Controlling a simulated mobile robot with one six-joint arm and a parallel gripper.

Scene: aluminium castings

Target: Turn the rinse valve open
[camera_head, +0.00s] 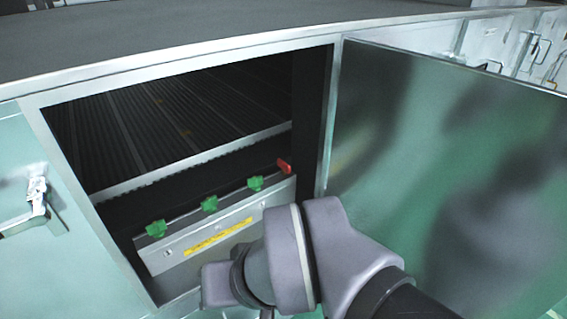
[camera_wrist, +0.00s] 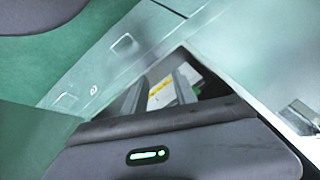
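In the head view, three green valve handles (camera_head: 209,204) stand in a row along the top edge of a light grey panel inside an open cabinet. A red handle (camera_head: 284,165) sits at the right end of the row. I cannot tell which of these is the rinse valve. My gripper (camera_wrist: 160,80) shows in the wrist view with two grey fingers apart and nothing visible between them. It points toward the cabinet opening, and the panel's yellow label (camera_wrist: 160,87) shows beyond the fingers. In the head view my arm hides the gripper.
The cabinet door (camera_head: 450,170) stands open at the right of the opening. A yellow label (camera_head: 218,237) runs along the panel front. Dark ribbed slats (camera_head: 190,120) lie deeper inside. A closed door with a latch (camera_head: 38,205) is at the left.

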